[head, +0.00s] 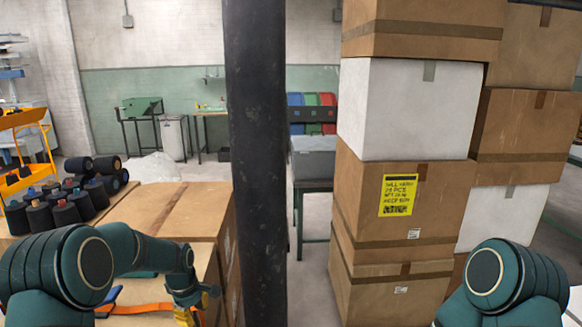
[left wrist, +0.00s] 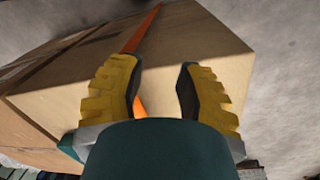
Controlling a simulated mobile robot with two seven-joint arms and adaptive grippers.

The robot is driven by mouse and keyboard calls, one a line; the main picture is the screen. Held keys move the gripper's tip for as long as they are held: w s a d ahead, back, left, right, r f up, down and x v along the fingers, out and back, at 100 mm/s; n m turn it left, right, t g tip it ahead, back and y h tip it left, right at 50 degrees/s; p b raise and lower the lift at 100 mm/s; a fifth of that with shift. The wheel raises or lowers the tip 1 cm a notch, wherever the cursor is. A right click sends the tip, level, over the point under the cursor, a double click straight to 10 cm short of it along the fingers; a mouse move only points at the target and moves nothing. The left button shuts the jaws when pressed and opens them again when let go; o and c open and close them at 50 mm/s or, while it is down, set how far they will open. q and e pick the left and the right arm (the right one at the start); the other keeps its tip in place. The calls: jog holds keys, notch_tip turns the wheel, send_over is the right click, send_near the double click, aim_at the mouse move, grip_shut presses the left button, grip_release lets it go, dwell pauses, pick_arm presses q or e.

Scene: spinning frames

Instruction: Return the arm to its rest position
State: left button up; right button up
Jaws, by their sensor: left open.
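My left arm reaches in from the left in the head view. Its gripper (head: 195,303) hangs low, by the right part of a cardboard box near the bottom edge. In the left wrist view the left gripper (left wrist: 160,88) has its two yellow, ridged fingers spread apart with nothing held between them. A cardboard box (left wrist: 190,42) with an orange strap (left wrist: 142,30) lies beyond the fingers. Whether the fingers touch the box cannot be told. Of my right arm only a teal link shows at the lower right of the head view; its gripper is out of view.
A black post (head: 257,150) stands upright in the middle. Stacked cartons (head: 385,280) rise on the right. Dark yarn cones (head: 65,213) stand at the left beside cardboard boxes (head: 170,205). Open floor (head: 315,260) shows between post and stack.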

pick_arm(q)
jog(key=s+d+f+m+h, duration=0.2)
jog(key=s+d+f+m, duration=0.5)
jog(key=s+d+f, duration=0.45)
jog(key=s+d+f+m, duration=0.1)
jog(key=s+d+m, duration=0.1)
jog(key=s, duration=0.6)
jog(key=s+d+f+m+h, duration=0.1)
jog(key=s+d+m, duration=0.1)
jog(key=s, duration=0.6)
jog(key=shift+s+d+m+t, duration=0.25)
jog(key=shift+s+m+t, duration=0.1)
jog(key=shift+m, duration=0.35)
jog(key=shift+f, duration=0.1)
